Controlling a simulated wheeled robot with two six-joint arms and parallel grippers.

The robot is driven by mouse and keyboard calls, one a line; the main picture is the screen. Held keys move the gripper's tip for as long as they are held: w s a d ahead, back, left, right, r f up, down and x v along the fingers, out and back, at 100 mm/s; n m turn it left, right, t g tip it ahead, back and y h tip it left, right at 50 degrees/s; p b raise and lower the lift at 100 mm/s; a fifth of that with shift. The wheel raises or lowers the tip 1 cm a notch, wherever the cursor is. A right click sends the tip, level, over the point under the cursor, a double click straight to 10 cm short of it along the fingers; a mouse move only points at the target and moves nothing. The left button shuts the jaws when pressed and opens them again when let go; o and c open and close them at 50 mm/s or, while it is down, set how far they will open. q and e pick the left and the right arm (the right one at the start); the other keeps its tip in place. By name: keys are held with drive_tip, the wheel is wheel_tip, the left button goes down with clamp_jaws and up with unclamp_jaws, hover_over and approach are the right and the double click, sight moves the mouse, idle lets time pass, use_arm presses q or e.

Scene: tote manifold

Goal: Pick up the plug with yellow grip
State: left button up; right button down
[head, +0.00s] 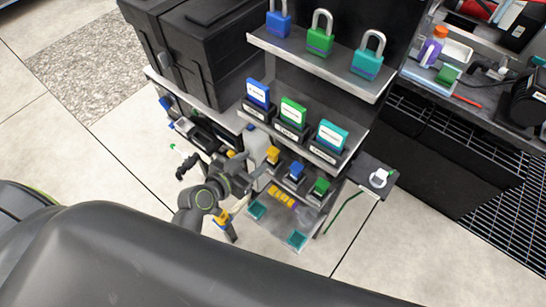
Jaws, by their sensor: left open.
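The plug with yellow grip (272,155) stands at the left end of a row on a low shelf of the rack. A plug with blue grip (296,170) and a plug with green grip (321,186) are to its right. My left gripper (260,172) is open, close by the yellow-gripped plug at its lower left in the picture. The plug's lower part is partly hidden, and I cannot tell whether the fingers touch it. My right gripper is not in view.
Above the plugs, a shelf holds blue, green and teal cards (293,112), and a higher shelf holds padlocks (320,38). Teal pads (296,240) lie below. A small dark side table (362,169) with a white item stands right. Black bins (205,45) stand behind left.

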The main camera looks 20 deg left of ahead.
sight(272, 152)
use_arm(q)
drive_tip(key=x, duration=0.6)
drive_tip(key=shift+f, duration=0.1)
drive_tip(key=x, duration=0.2)
drive_tip(key=d+p+x, duration=0.1)
drive_tip(key=x, duration=0.1)
drive_tip(key=shift+f, duration=0.15)
drive_tip(key=shift+w+d+f, duration=0.1)
drive_tip(key=shift+w+f, duration=0.1)
drive_tip(key=shift+w, duration=0.15)
drive_tip(key=shift+c, duration=0.3)
clamp_jaws()
drive_tip(key=shift+r, duration=0.15)
